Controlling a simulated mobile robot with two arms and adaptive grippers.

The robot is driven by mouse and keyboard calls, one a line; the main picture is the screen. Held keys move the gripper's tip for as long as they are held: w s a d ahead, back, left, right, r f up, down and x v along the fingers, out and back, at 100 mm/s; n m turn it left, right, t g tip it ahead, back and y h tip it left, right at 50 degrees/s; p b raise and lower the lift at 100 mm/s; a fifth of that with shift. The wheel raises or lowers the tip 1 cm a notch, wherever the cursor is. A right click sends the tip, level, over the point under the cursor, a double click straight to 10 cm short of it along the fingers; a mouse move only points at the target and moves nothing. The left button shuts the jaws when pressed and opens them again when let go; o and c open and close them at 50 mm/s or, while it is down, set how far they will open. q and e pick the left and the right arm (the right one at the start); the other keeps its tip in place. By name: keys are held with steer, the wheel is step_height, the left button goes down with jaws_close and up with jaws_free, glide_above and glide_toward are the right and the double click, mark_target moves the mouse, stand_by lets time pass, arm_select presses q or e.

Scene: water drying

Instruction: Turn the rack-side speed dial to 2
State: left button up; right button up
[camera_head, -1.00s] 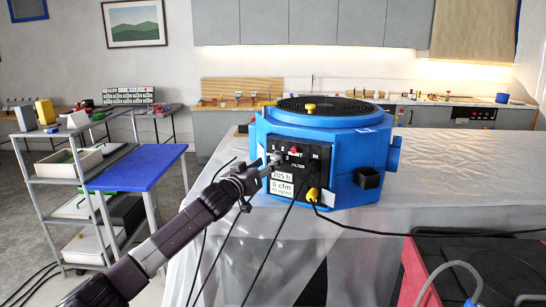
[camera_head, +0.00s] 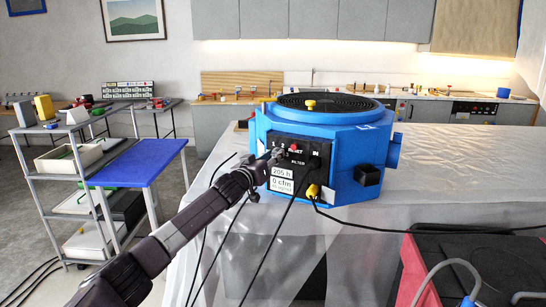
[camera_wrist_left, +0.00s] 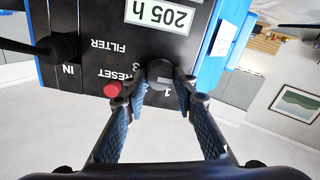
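A blue octagonal machine (camera_head: 335,150) with a round black top grille stands on the sheet-covered table. Its black front panel (camera_head: 318,172) faces me, with a red RESET button, a FILTER label, an IN socket and white readouts "205 h" and "0 cfm". The black speed dial (camera_wrist_left: 160,72) shows upside down in the left wrist view, beside the numbers 1 and 3. Its pointer cannot be made out. My left gripper (camera_wrist_left: 161,86) has its two fingertips close on either side of the dial, seemingly gripping it; in the head view the gripper (camera_head: 270,160) covers the dial. My right gripper is not in view.
A grey shelf cart (camera_head: 62,190) and a blue-topped table (camera_head: 140,163) stand at left. A red and black case (camera_head: 470,265) is front right. The tabletop right of the machine is clear.

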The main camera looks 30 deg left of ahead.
arm_select(q)
steer(key=c, duration=0.6)
steer(key=shift+o, duration=0.2)
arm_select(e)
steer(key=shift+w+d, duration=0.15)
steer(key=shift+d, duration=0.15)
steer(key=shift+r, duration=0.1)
arm_select(q)
steer(key=shift+d+f+m+p, duration=0.15)
steer(key=shift+m+p, duration=1.4)
steer(key=shift+m, duration=4.4)
steer(key=shift+d+f+m+p, duration=0.1)
steer(key=shift+m+p, duration=1.4)
steer(key=shift+m, duration=4.45)
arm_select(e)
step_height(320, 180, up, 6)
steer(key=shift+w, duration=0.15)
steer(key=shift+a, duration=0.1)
